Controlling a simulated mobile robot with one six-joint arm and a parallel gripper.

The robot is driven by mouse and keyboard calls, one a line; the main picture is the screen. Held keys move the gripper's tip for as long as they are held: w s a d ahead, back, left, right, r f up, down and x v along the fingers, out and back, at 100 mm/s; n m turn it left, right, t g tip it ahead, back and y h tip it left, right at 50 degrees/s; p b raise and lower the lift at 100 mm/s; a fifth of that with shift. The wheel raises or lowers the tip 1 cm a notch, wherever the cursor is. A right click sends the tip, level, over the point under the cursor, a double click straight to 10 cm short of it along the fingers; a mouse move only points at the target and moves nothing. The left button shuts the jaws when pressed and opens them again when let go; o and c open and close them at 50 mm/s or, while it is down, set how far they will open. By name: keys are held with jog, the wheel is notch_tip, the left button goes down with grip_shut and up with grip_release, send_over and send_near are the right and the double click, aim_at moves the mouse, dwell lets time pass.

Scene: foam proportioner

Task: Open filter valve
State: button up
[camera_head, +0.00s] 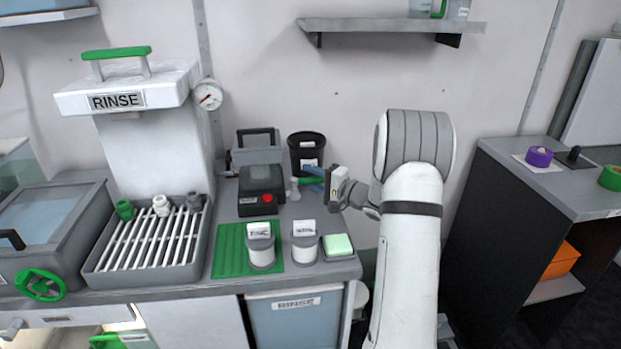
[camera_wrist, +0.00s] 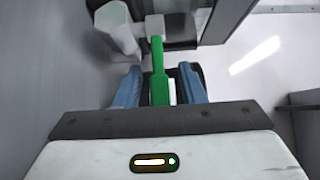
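A green lever (camera_wrist: 159,72), which looks like the filter valve's handle, points towards me in the wrist view. Its far end meets a pale grey fitting (camera_wrist: 156,28). In the head view the green lever (camera_head: 308,181) shows beside the black bucket, partly hidden by my fingers. My gripper (camera_wrist: 160,78) is open, with one blue finger on each side of the lever and a visible gap on both sides. In the head view my gripper (camera_head: 314,179) reaches left over the counter's back right part. Whether a fingertip touches the lever cannot be told.
A black bucket (camera_head: 306,150) and a black box with a red button (camera_head: 262,188) stand close by. Two white-labelled jars (camera_head: 261,250) (camera_head: 304,246) and a green sponge (camera_head: 338,245) are at the counter's front. A rinse station (camera_head: 130,95) stands left. A wall shelf (camera_head: 390,25) hangs above.

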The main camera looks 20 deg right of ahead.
jog(key=shift+c, duration=0.6)
grip_shut()
